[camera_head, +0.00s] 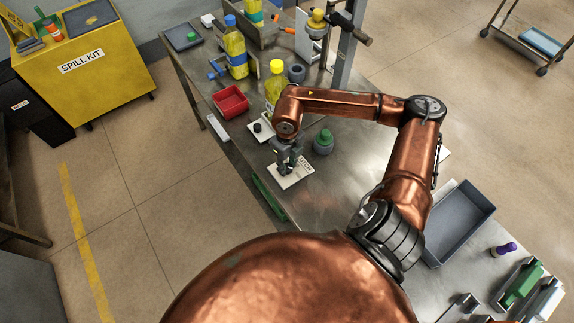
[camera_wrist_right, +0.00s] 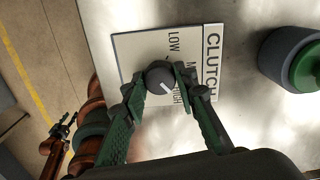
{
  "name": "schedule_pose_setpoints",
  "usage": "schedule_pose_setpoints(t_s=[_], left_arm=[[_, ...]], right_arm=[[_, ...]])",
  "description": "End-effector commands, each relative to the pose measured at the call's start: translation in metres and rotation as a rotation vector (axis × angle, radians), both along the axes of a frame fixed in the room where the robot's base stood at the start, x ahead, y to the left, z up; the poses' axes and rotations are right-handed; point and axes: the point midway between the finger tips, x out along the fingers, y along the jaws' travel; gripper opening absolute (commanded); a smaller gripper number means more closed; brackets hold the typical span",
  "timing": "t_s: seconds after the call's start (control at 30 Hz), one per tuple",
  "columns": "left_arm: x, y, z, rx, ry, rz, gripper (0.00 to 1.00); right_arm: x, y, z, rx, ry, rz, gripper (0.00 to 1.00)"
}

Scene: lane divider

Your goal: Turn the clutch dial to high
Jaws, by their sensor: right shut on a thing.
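The clutch panel (camera_head: 283,177) is a white plate on the metal table, lettered CLUTCH. It also shows in the right wrist view (camera_wrist_right: 135,50), with LOW, a partly hidden middle label and HIGH. Its dial (camera_wrist_right: 160,77) is a round dark knob with a white mark, which points to the lower right, toward HIGH. My right gripper (camera_head: 286,169) is over the panel. In the right wrist view its green-and-dark fingers (camera_wrist_right: 159,80) are shut on the dial, one on each side. A copper arm with a small dark gripper (camera_wrist_right: 64,127) shows far off; I cannot tell its opening.
A grey knob with a green top (camera_head: 323,141) stands right of the panel. A smaller white plate with a black knob (camera_head: 260,128), a red bin (camera_head: 231,101) and a yellow-capped bottle (camera_head: 275,83) are behind. A grey tray (camera_head: 459,222) lies right of my arm.

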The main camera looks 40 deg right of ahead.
Motion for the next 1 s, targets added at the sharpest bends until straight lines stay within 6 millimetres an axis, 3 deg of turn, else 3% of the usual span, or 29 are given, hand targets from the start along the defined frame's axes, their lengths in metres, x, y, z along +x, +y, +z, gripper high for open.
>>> schedule_pose_setpoints(t_s=[0.3, 0.8, 0.83, 1.0], left_arm=[[-0.0002, -0.0002, -0.0009, 0.0, 0.0, 0.0, 0.4], [-0.0001, -0.0003, -0.0009, 0.0, 0.0, 0.0, 0.4], [-0.0001, -0.0003, -0.0009, 0.0, 0.0, 0.0, 0.4], [-0.0001, -0.0004, -0.001, 0.0, 0.0, 0.0, 0.4]], right_arm=[[0.0014, -0.0008, 0.0017, -0.002, -0.004, -0.101, 0.03], [0.0018, -0.001, 0.0019, -0.002, -0.005, -0.116, 0.03], [0.0018, -0.001, 0.0019, -0.002, -0.005, -0.116, 0.29], [0.0012, -0.0006, 0.0012, -0.001, -0.003, -0.115, 0.4]])
